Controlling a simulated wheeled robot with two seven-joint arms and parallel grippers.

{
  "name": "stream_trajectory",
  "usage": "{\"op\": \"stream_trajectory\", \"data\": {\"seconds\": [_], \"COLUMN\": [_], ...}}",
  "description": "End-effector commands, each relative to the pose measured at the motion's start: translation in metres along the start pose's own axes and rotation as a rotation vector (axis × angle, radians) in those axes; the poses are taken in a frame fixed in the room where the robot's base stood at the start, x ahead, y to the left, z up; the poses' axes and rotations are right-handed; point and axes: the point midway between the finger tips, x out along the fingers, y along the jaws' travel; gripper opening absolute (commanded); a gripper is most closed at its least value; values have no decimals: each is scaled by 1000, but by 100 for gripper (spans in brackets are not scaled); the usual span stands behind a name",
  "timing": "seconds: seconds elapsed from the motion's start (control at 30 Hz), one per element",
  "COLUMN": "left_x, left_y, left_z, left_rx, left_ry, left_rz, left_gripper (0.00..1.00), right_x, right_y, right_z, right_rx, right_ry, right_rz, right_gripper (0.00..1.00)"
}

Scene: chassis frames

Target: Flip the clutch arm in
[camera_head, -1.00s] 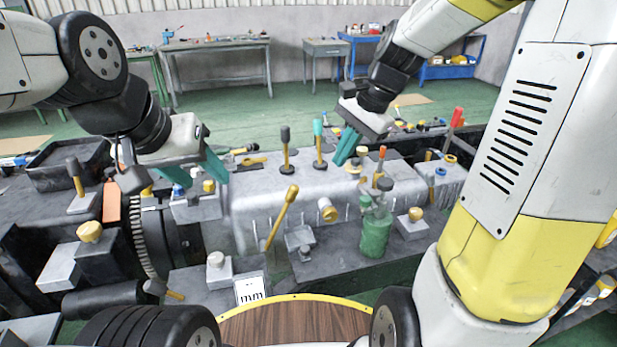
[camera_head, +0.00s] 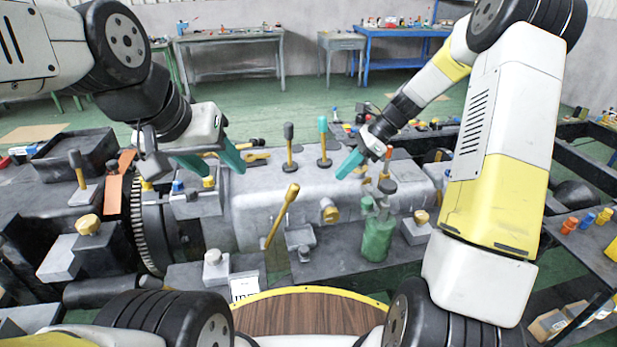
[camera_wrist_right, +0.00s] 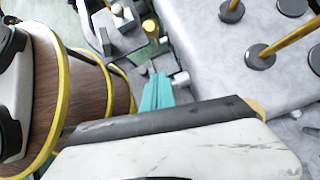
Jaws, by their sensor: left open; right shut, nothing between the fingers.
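A yellow lever (camera_head: 283,213), likely the clutch arm, leans up and to the right in front of the grey gearbox housing (camera_head: 258,212). My left gripper (camera_head: 211,161) is open and empty, with its teal fingers spread above the housing's left end, apart from the lever. My right gripper (camera_head: 350,164) is shut and empty above the housing's right part, right of the teal-topped lever (camera_head: 323,140). Its closed teal fingers (camera_wrist_right: 157,92) show in the right wrist view. A black-topped lever (camera_head: 289,147) stands left of the teal-topped one.
A green bottle (camera_head: 377,236) stands front right of the housing. A toothed ring (camera_head: 141,228) is at the housing's left. Yellow-knobbed blocks (camera_head: 88,240) lie further left. A round wooden-topped surface (camera_head: 300,318) is nearest me. Workbenches (camera_head: 230,55) stand far behind.

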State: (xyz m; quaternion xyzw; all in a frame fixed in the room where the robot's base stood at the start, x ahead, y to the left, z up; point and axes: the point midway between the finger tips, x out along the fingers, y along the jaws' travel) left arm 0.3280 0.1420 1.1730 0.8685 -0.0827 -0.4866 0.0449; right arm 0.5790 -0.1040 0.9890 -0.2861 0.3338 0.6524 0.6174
Motion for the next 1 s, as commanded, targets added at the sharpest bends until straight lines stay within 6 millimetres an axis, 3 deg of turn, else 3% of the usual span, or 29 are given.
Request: {"op": "stream_trajectory", "data": {"seconds": [0.27, 0.77, 1.0], "left_x": [0, 0, 0], "left_y": [0, 0, 0], "left_z": [0, 0, 0], "left_rx": [0, 0, 0], "left_ry": [0, 0, 0], "left_rz": [0, 0, 0], "left_gripper": [50, 50, 50], "right_x": [8, 105, 108], "right_y": [0, 2, 0], "right_z": [0, 0, 33], "right_rx": [-2, -2, -5], "right_ry": [1, 0, 2], "right_rz": [1, 4, -1], "right_gripper": [0, 0, 0]}}
